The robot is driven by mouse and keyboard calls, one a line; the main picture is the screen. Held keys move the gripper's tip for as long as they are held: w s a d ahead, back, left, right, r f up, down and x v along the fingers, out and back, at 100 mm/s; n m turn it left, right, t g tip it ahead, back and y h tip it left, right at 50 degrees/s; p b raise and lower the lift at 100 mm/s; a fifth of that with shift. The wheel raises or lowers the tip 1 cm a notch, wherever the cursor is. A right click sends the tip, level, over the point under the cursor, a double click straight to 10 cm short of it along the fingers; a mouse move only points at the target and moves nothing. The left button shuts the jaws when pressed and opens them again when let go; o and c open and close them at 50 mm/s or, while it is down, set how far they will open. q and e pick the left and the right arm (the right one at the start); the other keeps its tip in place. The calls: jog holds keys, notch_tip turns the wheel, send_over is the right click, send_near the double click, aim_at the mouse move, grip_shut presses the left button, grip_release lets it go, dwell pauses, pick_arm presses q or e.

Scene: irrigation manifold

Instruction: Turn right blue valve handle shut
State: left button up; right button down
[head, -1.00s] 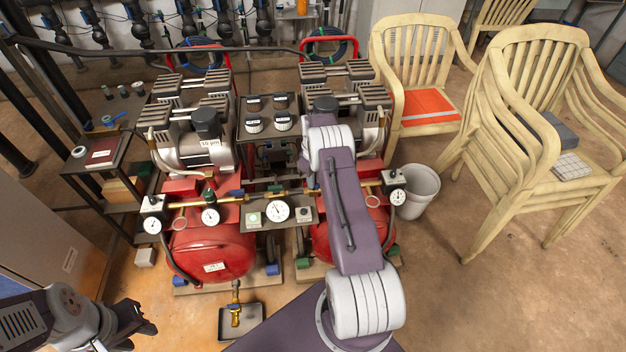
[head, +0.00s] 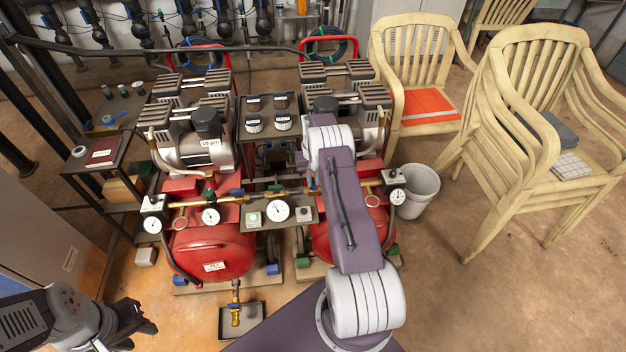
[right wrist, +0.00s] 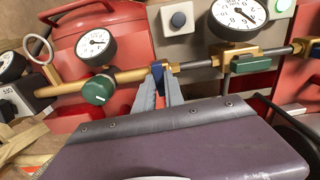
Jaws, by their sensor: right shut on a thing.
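The right blue valve handle (right wrist: 158,72) sits on the brass and grey manifold pipe in the right wrist view. The fingers of my right gripper (right wrist: 166,88) reach up to it and are shut on it, covering part of it. The handle lies crosswise to the pipe as far as it shows. In the head view my right arm hides this handle and my right gripper. The left blue handle (head: 237,192) shows on the pipe left of the large gauge. My left gripper (head: 147,318) is at the lower left, open and empty, away from the manifold.
Beside the held handle are a gauge (right wrist: 97,45) with a green knob (right wrist: 98,90), a button box (right wrist: 178,19) and the large gauge (right wrist: 237,15). Red tanks (head: 212,252) lie below the pipe. A white bucket (head: 418,190) and chairs (head: 530,130) stand at the right, with open floor in front.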

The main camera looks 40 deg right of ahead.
aim_at(313, 182)
jog(key=shift+m, duration=0.4)
jog(key=c, duration=1.4)
grip_release()
jog(key=shift+c, duration=0.2)
notch_tip(313, 182, up, 9)
jog(key=p, duration=0.1)
jog(key=shift+p, duration=0.4)
